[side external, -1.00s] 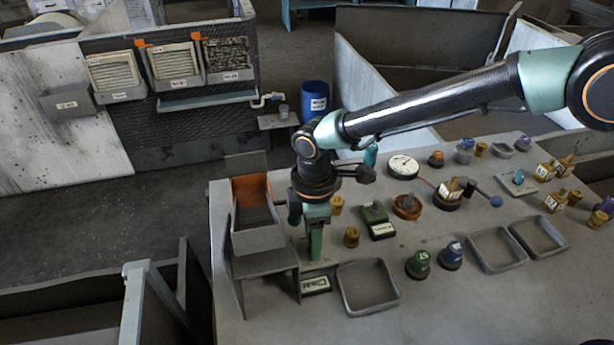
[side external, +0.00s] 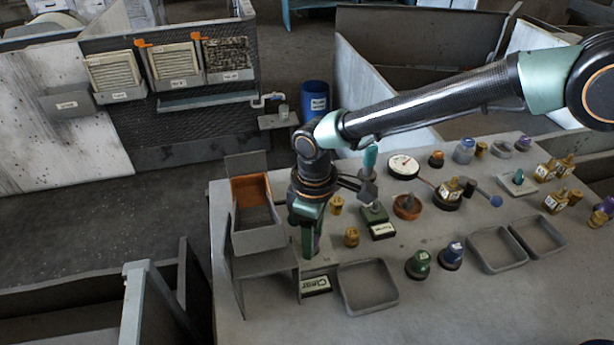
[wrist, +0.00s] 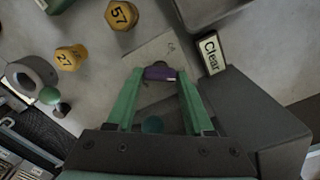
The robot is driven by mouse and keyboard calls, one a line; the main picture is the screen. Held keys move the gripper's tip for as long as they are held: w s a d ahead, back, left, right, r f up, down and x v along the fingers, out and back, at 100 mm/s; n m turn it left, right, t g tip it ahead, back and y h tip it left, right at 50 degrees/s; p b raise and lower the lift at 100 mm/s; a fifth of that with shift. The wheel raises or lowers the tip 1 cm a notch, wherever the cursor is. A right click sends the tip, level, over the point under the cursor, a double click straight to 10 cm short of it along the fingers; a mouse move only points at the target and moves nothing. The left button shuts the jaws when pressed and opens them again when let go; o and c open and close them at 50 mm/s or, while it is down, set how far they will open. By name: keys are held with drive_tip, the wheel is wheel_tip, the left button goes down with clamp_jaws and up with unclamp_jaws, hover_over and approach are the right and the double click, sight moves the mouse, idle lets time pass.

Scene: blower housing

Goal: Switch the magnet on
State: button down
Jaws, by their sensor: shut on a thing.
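My gripper (side external: 310,246) is over the left end of the bench, pointing down. In the wrist view its two green fingers (wrist: 160,76) are shut on a small purple piece (wrist: 160,73). A pale plate (wrist: 150,52) lies just beyond the fingertips; whether the piece touches it, I cannot tell. A sign reading "Clear" (wrist: 211,52) stands beside the plate; it also shows in the side view (side external: 316,284). No magnet is clearly identifiable. A green block with a small label (side external: 377,220) and a lever with a blue ball end (side external: 495,200) stand on the bench to the right.
An orange-lined grey box (side external: 258,236) is close left of my gripper. Yellow weights marked 57 (wrist: 122,14) and 27 (wrist: 71,58) stand nearby. An empty grey tray (side external: 367,307) lies in front.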

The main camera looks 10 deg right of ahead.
idle(0.3)
drive_tip(key=shift+c, duration=1.4)
unclamp_jaws()
wheel_tip(320, 180, up, 12)
drive_tip(key=shift+r, duration=0.1)
